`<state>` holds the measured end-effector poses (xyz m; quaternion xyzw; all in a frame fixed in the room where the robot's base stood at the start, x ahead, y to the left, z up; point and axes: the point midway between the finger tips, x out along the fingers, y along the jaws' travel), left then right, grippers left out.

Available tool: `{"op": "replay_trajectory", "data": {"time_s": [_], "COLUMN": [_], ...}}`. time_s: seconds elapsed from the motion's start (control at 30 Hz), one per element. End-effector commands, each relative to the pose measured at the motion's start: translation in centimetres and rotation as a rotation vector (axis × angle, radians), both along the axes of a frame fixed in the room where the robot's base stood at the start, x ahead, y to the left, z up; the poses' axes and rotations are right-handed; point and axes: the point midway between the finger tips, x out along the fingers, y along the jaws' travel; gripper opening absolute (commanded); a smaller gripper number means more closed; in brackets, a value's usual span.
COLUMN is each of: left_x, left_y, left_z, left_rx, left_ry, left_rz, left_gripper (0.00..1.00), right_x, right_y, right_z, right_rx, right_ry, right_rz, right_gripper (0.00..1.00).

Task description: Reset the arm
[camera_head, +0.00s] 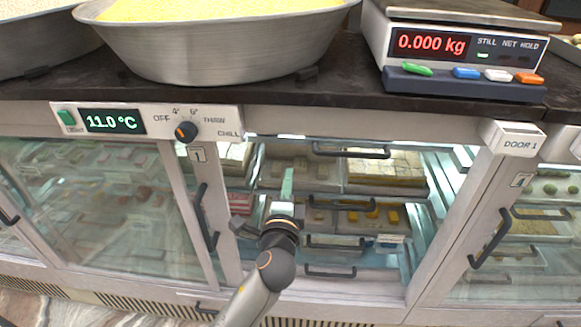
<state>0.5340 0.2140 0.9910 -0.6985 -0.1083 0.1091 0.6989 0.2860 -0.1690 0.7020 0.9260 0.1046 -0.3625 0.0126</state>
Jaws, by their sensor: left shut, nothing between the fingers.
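My left arm (250,298) reaches up from the bottom of the view to the middle bay of the glass-fronted counter. My left gripper (287,184) points up and away, in front of the bay's trays. Its fingers are shut with nothing between them. I cannot tell how far the fingertips are from the trays behind them. My right gripper is not in view.
Black handles stand on the door frames at the left (205,217) and right (490,240). Trays of sweets (375,170) fill the middle bay. Above, a metal bowl (215,50) and a scale (450,45) reading 0.000 kg sit on the dark countertop (345,85). A control panel (145,121) reads 11.0 °C.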

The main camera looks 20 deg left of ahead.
Motion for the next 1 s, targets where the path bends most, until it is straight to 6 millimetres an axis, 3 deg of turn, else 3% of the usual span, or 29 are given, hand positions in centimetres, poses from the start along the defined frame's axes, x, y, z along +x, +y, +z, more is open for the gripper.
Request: {"op": "replay_trajectory", "data": {"time_s": [0.1, 0.33, 0.43, 0.57, 0.7, 0.8, 0.9, 1.0], "left_x": [-1.2, -1.8, -2.2, -4.4, -9.8, -14.5, -18.9, -22.2], "left_y": [-0.4, -0.6, -0.8, -1.6, -2.9, -3.7, -4.2, -4.4], "left_z": [-0.1, -0.1, -1.7, -7.4, -15.5, -20.0, -23.0, -24.7], "left_rx": [-0.002, -0.004, -0.055, -0.273, -0.666, -0.957, -1.205, -1.39], "left_ry": [0.0, 0.002, 0.032, 0.138, 0.298, 0.392, 0.457, 0.491], "left_rz": [-0.001, -0.002, -0.021, -0.079, -0.099, -0.056, 0.02, 0.099], "left_gripper": [0.0, 0.0, 0.0, 0.0, 0.0, 0.0, 0.0, 0.0], "right_x": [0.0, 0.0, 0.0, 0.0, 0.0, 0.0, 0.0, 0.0], "right_y": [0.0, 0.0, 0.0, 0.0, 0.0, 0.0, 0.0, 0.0], "right_z": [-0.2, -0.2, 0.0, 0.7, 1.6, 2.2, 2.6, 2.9], "right_rx": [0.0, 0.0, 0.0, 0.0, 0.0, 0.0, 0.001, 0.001], "right_ry": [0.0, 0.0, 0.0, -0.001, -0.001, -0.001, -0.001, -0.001], "right_rz": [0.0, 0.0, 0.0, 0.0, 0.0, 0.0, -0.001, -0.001], "right_gripper": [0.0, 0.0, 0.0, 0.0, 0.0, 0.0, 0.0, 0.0]}}
